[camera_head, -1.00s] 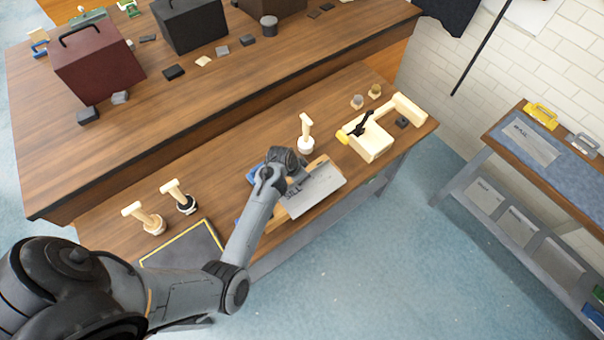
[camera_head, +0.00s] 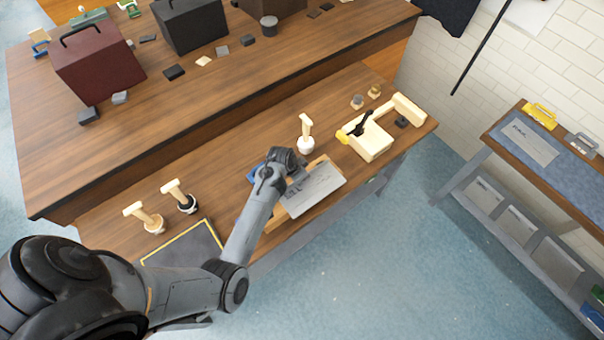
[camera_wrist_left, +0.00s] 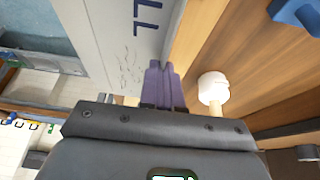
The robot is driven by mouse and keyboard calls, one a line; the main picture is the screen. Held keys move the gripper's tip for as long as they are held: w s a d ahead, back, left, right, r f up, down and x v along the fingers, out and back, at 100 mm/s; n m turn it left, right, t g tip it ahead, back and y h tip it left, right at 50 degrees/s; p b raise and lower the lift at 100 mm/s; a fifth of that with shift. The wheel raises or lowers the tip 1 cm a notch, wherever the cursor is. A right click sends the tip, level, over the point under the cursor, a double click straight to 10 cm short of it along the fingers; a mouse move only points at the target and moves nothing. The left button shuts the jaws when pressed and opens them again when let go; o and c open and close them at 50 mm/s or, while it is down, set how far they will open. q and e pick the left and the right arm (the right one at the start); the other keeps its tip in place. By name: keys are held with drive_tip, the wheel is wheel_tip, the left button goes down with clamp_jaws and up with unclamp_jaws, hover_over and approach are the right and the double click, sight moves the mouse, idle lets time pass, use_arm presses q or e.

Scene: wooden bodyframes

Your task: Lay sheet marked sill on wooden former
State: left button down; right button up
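The grey sheet (camera_head: 318,188) lies over the wooden former (camera_head: 290,216) on the front bench; wood shows along its near edge. In the left wrist view the sheet (camera_wrist_left: 115,50) carries large dark letters, of which "LL" shows. My left gripper (camera_head: 290,172) is at the sheet's far left edge. In the wrist view its purple fingers (camera_wrist_left: 163,72) are close together at the sheet's edge and look shut on it. The fingertips' grip is partly hidden. My right gripper is not in view.
A white-based wooden-handled tool (camera_head: 306,138) stands just behind the former. A cream clamp-like block (camera_head: 370,140) is to the right. Two similar handled tools (camera_head: 150,222) (camera_head: 182,200) and a dark yellow-edged mat (camera_head: 185,245) are left. Another marked sheet (camera_head: 530,140) lies on the right-hand bench.

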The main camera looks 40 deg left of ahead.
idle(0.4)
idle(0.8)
use_arm(q)
drive_tip(key=shift+f+p, duration=0.15)
drive_tip(key=shift+p, duration=0.4)
idle(0.5)
drive_tip(key=c, duration=0.7)
unclamp_jaws()
